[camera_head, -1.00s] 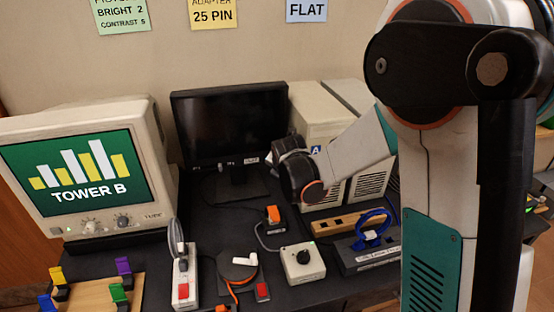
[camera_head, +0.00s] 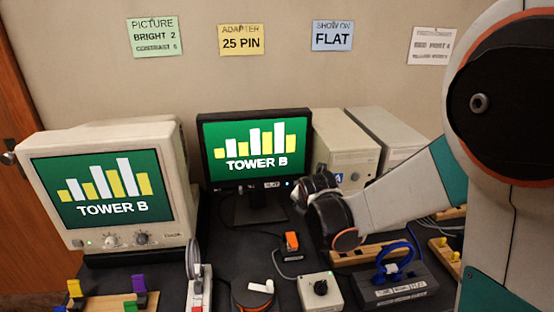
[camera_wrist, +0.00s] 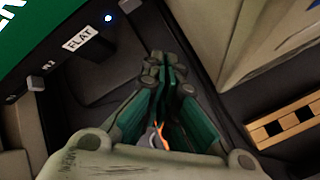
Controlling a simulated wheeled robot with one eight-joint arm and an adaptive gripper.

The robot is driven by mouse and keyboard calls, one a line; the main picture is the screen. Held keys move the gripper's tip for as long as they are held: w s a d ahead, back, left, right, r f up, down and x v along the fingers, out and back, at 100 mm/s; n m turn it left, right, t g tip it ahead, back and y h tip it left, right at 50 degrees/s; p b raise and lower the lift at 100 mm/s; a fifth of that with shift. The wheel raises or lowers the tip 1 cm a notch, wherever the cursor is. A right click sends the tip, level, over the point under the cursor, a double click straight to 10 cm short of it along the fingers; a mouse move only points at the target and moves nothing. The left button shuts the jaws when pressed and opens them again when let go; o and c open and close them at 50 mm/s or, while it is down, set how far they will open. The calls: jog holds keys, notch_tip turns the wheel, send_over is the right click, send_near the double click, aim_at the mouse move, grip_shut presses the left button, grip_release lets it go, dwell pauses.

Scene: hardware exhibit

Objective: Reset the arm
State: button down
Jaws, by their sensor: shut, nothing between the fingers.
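My gripper (camera_wrist: 165,70) is shut and empty in the wrist view, its green and grey fingers together. In the head view my arm reaches in from the right, and its dark wrist end is just in front of the flat monitor's right side. The fingers are hidden there. The flat monitor (camera_head: 254,147) is lit and shows "TOWER B" with a bar chart. Its "FLAT" label (camera_wrist: 82,38) and a lit blue-white light show at the upper left of the wrist view. The gripper appears apart from the monitor.
An old beige monitor (camera_head: 105,190) at left also shows "TOWER B". Two beige towers (camera_head: 346,145) stand behind my forearm. A grey dial box (camera_head: 320,290), an orange-switch block (camera_head: 291,245), a power strip (camera_head: 200,285) and a blue-cable box (camera_head: 392,285) crowd the dark tabletop.

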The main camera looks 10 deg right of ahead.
jog(key=s+d+r+m, duration=0.1)
jog(key=s+r+m, duration=0.8)
jog(key=s+m, duration=0.5)
jog(key=s+m+g+y, duration=0.1)
jog(key=s+m, duration=1.1)
jog(key=s, duration=0.4)
jog(key=shift+r+m+g, duration=0.25)
jog(key=shift+m+g, duration=0.15)
jog(key=shift+s, duration=0.1)
dwell(4.5)
